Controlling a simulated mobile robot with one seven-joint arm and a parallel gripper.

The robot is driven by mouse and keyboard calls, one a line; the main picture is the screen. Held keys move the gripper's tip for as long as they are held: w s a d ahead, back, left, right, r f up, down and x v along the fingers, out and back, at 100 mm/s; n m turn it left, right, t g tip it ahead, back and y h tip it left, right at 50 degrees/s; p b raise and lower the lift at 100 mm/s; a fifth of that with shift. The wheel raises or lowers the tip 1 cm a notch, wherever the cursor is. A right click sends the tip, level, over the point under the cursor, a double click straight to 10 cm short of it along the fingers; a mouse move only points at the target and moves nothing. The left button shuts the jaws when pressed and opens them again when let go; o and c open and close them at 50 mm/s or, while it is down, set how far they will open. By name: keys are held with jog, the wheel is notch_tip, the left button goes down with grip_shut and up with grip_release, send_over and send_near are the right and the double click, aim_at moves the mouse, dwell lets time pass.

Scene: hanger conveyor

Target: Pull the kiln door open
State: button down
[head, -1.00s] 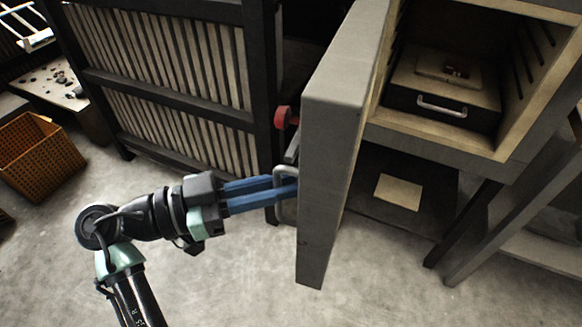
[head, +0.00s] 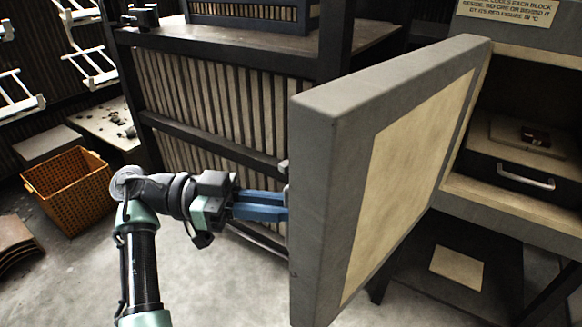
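The kiln door (head: 312,190) is a thick grey slab with a cream inner panel (head: 412,180). It stands swung well open, its outer face turned away to the left. The kiln chamber (head: 505,200) shows at the right, with a dark drawer-like box and a metal handle (head: 525,177) inside. My gripper (head: 284,207) has two blue fingers reaching to the door's outer side. Their tips and the door's handle are hidden behind the door's edge, so I cannot see whether the fingers grip the handle.
A slatted dark rack (head: 220,115) stands behind the door. An orange basket (head: 68,190) sits on the floor at the left, by a low table (head: 105,122). A cream plate (head: 457,267) lies below the kiln.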

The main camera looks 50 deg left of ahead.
jog(key=shift+w+r, duration=0.1)
jog(key=c, duration=0.9)
grip_release()
jog(key=shift+b+v, duration=1.25)
jog(key=shift+v, duration=5.3)
jog(key=shift+w+d, duration=0.1)
